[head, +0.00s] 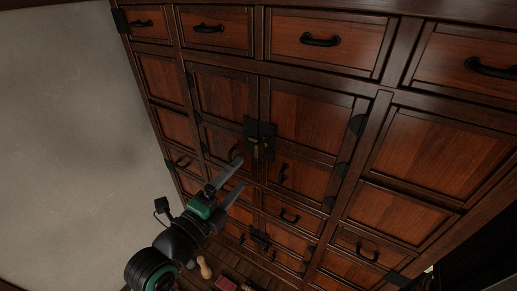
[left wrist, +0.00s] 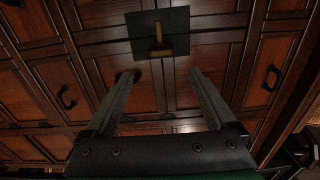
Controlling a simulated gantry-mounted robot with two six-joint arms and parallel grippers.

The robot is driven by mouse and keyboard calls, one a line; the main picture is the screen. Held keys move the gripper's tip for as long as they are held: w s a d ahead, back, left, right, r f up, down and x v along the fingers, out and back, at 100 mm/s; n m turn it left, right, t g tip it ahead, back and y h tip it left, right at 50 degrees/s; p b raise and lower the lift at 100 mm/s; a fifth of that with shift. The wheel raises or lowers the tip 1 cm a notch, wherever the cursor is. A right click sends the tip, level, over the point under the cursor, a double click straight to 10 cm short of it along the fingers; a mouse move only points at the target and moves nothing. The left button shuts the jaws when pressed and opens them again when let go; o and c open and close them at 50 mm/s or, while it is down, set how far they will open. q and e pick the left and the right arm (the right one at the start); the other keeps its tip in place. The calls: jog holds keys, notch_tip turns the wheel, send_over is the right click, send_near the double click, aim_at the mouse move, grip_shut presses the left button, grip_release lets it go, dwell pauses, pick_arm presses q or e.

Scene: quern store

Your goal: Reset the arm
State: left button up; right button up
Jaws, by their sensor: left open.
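My left gripper (head: 234,178) is in the lower middle of the head view, in front of a large wooden cabinet (head: 220,91). Its two fingers are apart and nothing is between them. In the left wrist view the open fingers (left wrist: 166,78) point toward the cabinet front. A dark square lock plate (left wrist: 178,22) with a brass piece (left wrist: 158,42) lies beyond the fingertips there. The same lock plate shows in the head view (head: 267,131), above the gripper. I cannot tell the exact gap between fingertips and cabinet. My right gripper is not in view.
The cabinet has several drawers and doors with black handles (head: 320,40). A plain grey wall (head: 60,130) stands at the left. Small objects, including a pale wooden one (head: 204,267) and a red one (head: 226,284), lie low near the cabinet's foot.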

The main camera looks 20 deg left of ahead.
pick_arm(q)
jog(key=s+d+r+n+t+h, duration=0.1)
jog(key=s+d+r+t, duration=0.15)
jog(key=r, duration=0.85)
jog(key=s+d+r+n+t, duration=0.1)
jog(key=s+r+t, duration=0.2)
jog(key=r, duration=0.8)
jog(key=s+a+r+n+t+y, duration=0.1)
jog(key=s+r+n+t, duration=0.3)
jog(key=n, duration=1.3)
jog(key=s+r, duration=0.4)
jog(key=r, duration=0.1)
jog(key=shift+s+a+r+y, duration=0.3)
jog(key=shift+s+a, duration=0.05)
jog(key=shift+a, duration=0.05)
